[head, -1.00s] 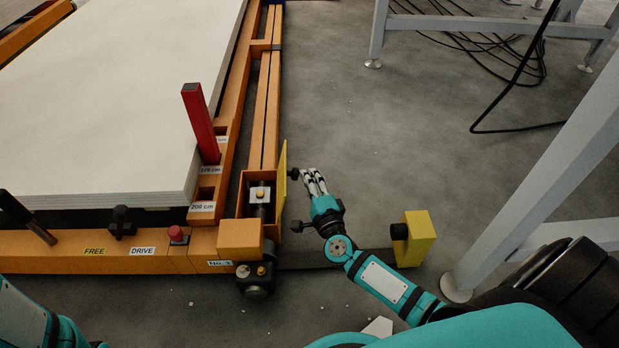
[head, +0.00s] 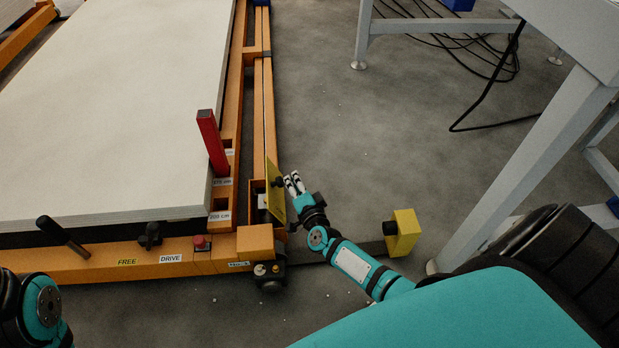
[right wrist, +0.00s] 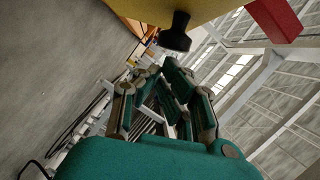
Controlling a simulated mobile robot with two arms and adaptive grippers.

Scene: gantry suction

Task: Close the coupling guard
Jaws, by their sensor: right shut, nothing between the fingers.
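The coupling guard (head: 273,201) is a yellow plate hinged at the side of the orange frame, in the head view. It leans over the coupling opening, partly hiding it. Its black knob (head: 279,182) faces my right gripper (head: 291,177). That gripper is shut and empty, just right of the guard, with its fingers beside the knob; I cannot tell whether they touch. In the right wrist view the guard (right wrist: 160,8) spans the top edge, with its knob (right wrist: 177,36) just above the fingers (right wrist: 165,85). My left gripper is out of view.
A red post (head: 212,143) stands left of the guard, beside the white slab (head: 110,110). A yellow block (head: 405,232) sits right of my right forearm. A grey table leg (head: 520,165) slants at the right.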

